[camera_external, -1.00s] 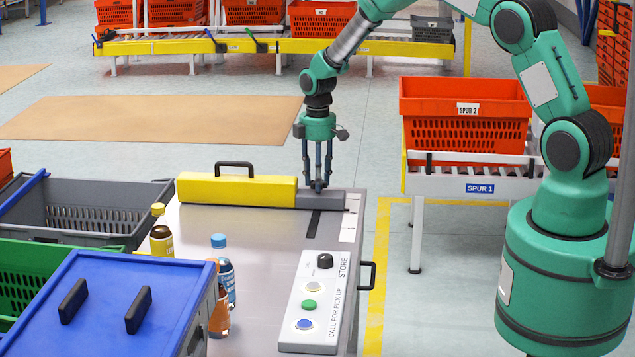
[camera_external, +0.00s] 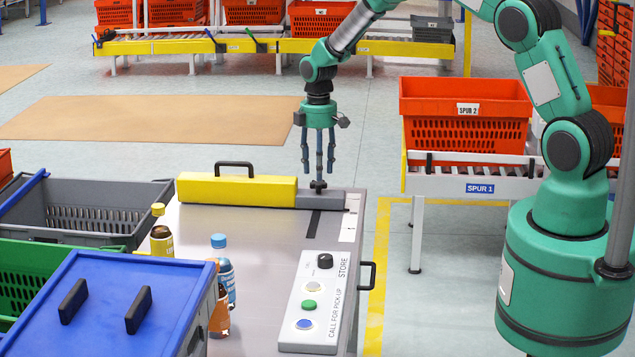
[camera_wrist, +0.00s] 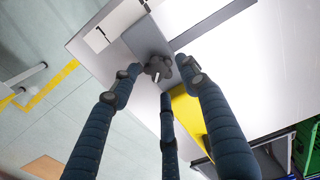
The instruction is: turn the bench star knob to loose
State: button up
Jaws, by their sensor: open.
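The star knob (camera_external: 318,185) is small and dark, and sits on the grey block at the right end of the yellow bar on the bench. It also shows in the wrist view (camera_wrist: 158,68), with rounded lobes, between and just beyond the fingertips. My gripper (camera_external: 318,168) points straight down above the knob, its fingers spread open and empty. A small gap shows between the fingertips and the knob. The wrist view shows three dark fingers (camera_wrist: 160,92) around the knob. I cannot read a loose or tight mark near it.
The yellow bar (camera_external: 237,189) with a black handle lies left of the knob. A white button panel (camera_external: 312,302) with a black dial is nearer on the bench. Bottles (camera_external: 161,232) and a blue-lidded tote (camera_external: 110,300) stand at the left. The bench top (camera_external: 245,230) between is clear.

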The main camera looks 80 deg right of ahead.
aim_at(318, 187)
notch_tip(318, 187, up, 8)
dwell(0.5)
jog(key=shift+r+p, duration=0.3)
jog(key=shift+p, duration=0.3)
jog(key=r+m+p, duration=0.2)
jog(key=p, duration=0.8)
jog(key=shift+d, duration=0.15)
jog(key=shift+f, duration=0.3)
notch_tip(318, 187, down, 14)
jog(key=shift+r+p, duration=0.25)
jog(key=shift+p, duration=0.5)
